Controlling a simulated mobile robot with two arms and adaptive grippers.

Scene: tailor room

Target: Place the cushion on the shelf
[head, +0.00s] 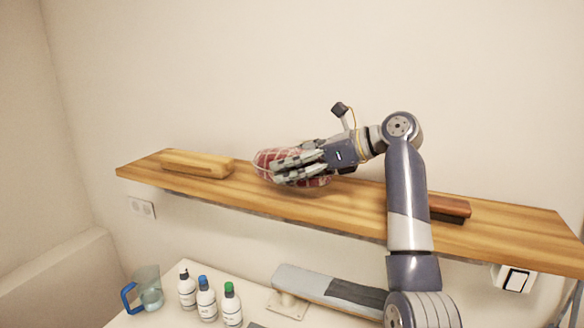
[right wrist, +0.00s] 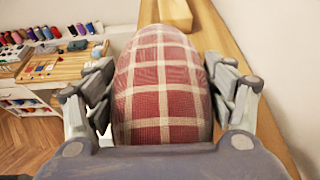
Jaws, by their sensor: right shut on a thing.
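The cushion (right wrist: 160,85) is red with a cream check. In the right wrist view it fills the space between the fingers of my right gripper (right wrist: 162,100). In the head view the cushion (head: 267,160) is at the wooden shelf (head: 350,205), left of the middle, partly hidden by my right gripper (head: 290,168). My right gripper is shut on it. The cushion appears to be at the shelf's top surface; I cannot tell whether it bears on it. My left gripper is not in view.
A wooden block (head: 198,163) lies on the shelf left of the cushion, and a brown brush-like object (head: 450,206) lies at the right behind my arm. Below stand a jug (head: 148,288) and several bottles (head: 206,300) on a table. The shelf's far right is clear.

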